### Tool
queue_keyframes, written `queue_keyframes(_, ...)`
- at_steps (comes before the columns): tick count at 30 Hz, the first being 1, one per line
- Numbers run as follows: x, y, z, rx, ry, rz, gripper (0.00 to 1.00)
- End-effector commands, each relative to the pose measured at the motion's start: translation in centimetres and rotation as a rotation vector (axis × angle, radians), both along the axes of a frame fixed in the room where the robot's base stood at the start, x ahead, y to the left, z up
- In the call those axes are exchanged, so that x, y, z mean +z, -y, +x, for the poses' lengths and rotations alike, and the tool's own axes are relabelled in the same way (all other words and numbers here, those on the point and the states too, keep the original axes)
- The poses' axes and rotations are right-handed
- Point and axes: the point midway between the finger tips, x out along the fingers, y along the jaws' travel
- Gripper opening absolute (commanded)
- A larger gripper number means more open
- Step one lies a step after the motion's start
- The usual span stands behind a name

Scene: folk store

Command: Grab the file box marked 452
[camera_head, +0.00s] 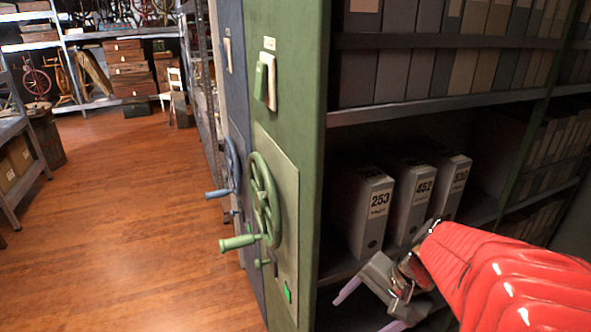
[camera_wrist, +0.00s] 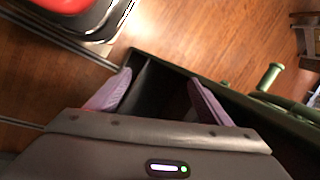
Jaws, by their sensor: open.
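The grey file box marked 452 (camera_head: 408,212) stands upright on a shelf, between a box marked 253 (camera_head: 368,220) and a third box (camera_head: 459,178) whose number is hard to read. My gripper (camera_head: 370,308) is low in front of these boxes, below their labels, and its pale purple fingers are spread apart with nothing between them. The gripper also shows in the wrist view (camera_wrist: 160,80), with dark shelving between and beyond its fingers. The file boxes cannot be made out in the wrist view. My red arm covers part of the shelf at right.
The green shelf end panel (camera_head: 312,130) stands left of the boxes, with a green handwheel (camera_head: 265,200) and its handle (camera_head: 240,242) sticking out. An upper shelf edge (camera_head: 440,107) runs above the boxes. The wooden floor (camera_head: 130,210) at left is clear.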

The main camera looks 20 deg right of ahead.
Motion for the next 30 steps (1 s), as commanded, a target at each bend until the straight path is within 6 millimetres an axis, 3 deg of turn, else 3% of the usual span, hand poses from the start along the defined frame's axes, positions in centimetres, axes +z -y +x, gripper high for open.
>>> queue_keyframes(8, -0.6, 4.4, 2.8, -0.474, 0.045, 0.388, 0.73)
queue_keyframes(14, 0.5, 9.5, 5.4, -0.812, 0.137, 0.691, 0.73)
queue_keyframes(24, 4.8, 19.2, 8.5, -1.202, 0.358, 1.158, 0.73)
queue_keyframes(30, 8.7, 23.2, 9.6, -1.297, 0.480, 1.386, 0.73)
